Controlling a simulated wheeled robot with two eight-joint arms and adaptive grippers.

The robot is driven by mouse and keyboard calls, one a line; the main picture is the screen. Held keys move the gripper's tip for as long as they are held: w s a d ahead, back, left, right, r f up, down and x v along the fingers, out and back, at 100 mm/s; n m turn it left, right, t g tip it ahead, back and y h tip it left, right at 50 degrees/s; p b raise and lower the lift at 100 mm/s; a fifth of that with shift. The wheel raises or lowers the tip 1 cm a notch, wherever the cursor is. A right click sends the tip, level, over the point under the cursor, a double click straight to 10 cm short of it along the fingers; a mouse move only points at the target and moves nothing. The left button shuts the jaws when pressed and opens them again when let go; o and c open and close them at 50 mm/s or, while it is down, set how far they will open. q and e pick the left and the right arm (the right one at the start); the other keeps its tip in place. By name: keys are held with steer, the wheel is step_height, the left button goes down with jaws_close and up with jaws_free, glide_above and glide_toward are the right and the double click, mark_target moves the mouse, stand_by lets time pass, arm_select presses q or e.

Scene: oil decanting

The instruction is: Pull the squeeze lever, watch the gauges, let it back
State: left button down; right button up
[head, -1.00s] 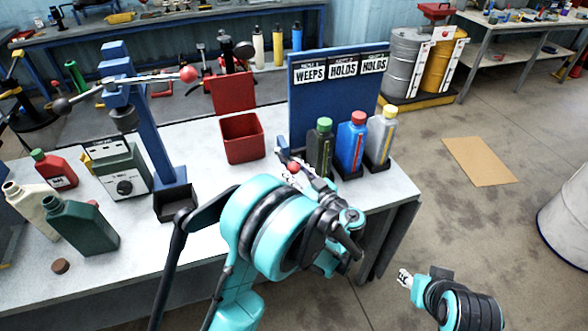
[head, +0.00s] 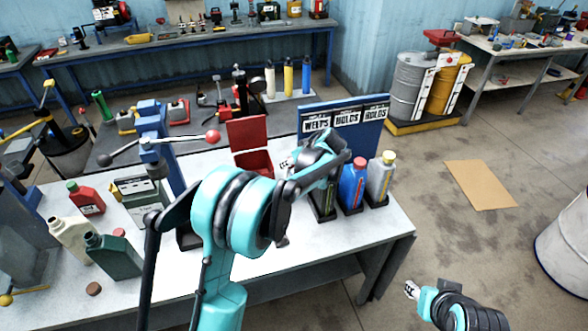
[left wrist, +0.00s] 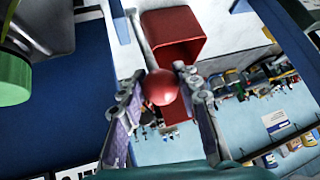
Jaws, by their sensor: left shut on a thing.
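My left gripper (left wrist: 158,95) is shut on the red ball knob (left wrist: 161,87) of a grey lever rod (left wrist: 139,32). The knob sits between the two fingers in the left wrist view. In the head view this gripper (head: 288,164) is beside the left edge of the blue board (head: 312,125), near the red bin (head: 250,161); my arm partly hides the area and the knob is not clear there. I can make out no gauge face near this lever. My right gripper (head: 411,290) hangs off the bench at the lower right, empty-looking, its fingers too small to read.
Bottles stand before the board, including a blue bottle (head: 353,183) and a grey bottle (head: 381,174). A blue press (head: 160,150) with another red-knobbed lever stands left, near a green jug (head: 115,256). The bench front right is clear.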

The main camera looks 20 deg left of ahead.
arm_select(q)
steer(key=shift+w+a+r+g+h+p, duration=0.25)
steer(key=shift+w+a+g+h+p, duration=0.15)
steer(key=shift+w, duration=0.25)
steer(key=shift+w+a+r+g+h+p, duration=0.2)
steer(key=shift+w+a+g+p, duration=0.1)
steer(key=shift+w+a+g, duration=0.25)
steer(key=shift+w, duration=0.15)
steer(key=c, duration=1.1)
jaws_free()
steer(key=shift+o, duration=0.2)
steer(key=shift+w+f, duration=0.1)
steer(key=v, duration=1.2)
